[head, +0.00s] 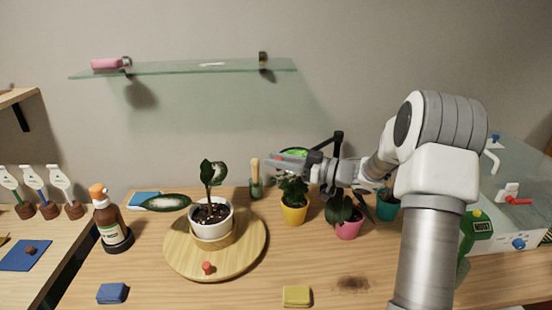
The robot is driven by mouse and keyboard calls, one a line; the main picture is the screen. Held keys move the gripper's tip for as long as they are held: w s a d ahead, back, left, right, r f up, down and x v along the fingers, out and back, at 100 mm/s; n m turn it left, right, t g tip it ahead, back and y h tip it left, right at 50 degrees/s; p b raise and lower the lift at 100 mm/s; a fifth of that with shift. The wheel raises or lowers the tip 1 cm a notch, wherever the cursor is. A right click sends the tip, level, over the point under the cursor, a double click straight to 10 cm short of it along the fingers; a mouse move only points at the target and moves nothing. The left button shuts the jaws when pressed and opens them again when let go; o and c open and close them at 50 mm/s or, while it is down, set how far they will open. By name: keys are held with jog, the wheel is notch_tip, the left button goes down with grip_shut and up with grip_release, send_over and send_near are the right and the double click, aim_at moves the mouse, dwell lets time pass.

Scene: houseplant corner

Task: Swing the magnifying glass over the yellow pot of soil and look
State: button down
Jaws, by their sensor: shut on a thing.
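The yellow pot (294,214) stands on the table right of the turntable. A leafy plant (293,190) rises from it and hides any soil. The magnifying glass (294,152) is partly visible behind my gripper, above and behind the yellow pot. Its round head shows green, and a black jointed arm (337,146) runs from it to the right. My gripper (277,160) reaches in from the right, above the yellow pot's plant. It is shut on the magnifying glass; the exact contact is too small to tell.
A white pot (211,222) with a plant stands on a round wooden turntable (180,255) to the left. A pink pot (349,228) and a teal pot (387,209) stand close on the right. A glass shelf (190,69) hangs above. The table front has a yellow sponge (297,296).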

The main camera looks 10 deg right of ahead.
jog(key=c, duration=0.7)
grip_release()
jog(key=v, duration=1.7)
jog(key=shift+s+d, duration=0.1)
jog(key=shift+d, duration=0.05)
